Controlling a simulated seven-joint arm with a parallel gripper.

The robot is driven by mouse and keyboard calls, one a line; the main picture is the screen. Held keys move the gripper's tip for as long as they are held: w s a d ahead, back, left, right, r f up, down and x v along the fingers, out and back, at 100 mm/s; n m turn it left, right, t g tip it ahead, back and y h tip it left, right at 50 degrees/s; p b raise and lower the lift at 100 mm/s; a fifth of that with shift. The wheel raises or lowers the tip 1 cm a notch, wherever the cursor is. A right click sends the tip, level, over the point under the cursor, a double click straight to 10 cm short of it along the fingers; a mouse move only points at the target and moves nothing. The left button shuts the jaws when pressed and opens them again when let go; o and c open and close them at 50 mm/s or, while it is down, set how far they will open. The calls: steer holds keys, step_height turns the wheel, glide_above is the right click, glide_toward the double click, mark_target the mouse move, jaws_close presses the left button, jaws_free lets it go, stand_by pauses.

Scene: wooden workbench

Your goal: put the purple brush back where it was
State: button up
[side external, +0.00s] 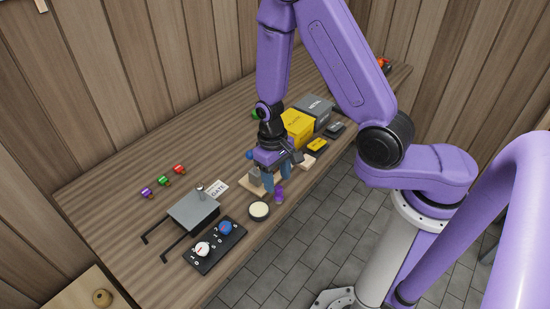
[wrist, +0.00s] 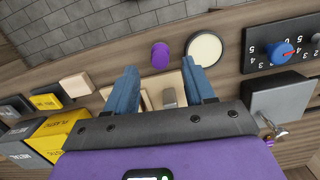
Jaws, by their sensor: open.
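The purple brush (side external: 279,193) stands on the bench near its front edge, beside a round cream-topped dish (side external: 259,210). In the wrist view, the brush (wrist: 160,55) shows as a purple oval just beyond my fingertips, left of the dish (wrist: 205,48). My gripper (side external: 282,174) is open, pointing down, with nothing seen between its blue fingers. It also shows open in the wrist view (wrist: 161,70). Below it is a light wooden board (side external: 250,183) with a grey block (wrist: 168,97) on it, partly hidden by my gripper.
A control box with a white and a blue knob (side external: 215,246) and a grey box with black rails (side external: 193,212) lie to the left. Yellow (side external: 297,128) and grey (side external: 314,110) labelled bins stand behind on the right. Small coloured pieces (side external: 163,181) lie at the back left.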

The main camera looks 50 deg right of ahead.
steer(key=shift+w+a+r+n, duration=0.55)
steer(key=shift+r+n, duration=0.85)
steer(key=shift+r, duration=3.15)
steer(key=s+d+r+n, duration=0.2)
steer(key=s+r+n, duration=0.3)
steer(key=s, duration=0.4)
steer(key=s+d+r+n+t, duration=0.1)
steer(key=s+r+n, duration=0.4)
steer(key=s, duration=0.4)
steer(key=shift+s+d+r+n+t, duration=0.2)
steer(key=shift+s+d+n+t, duration=0.1)
steer(key=shift+d+n, duration=0.1)
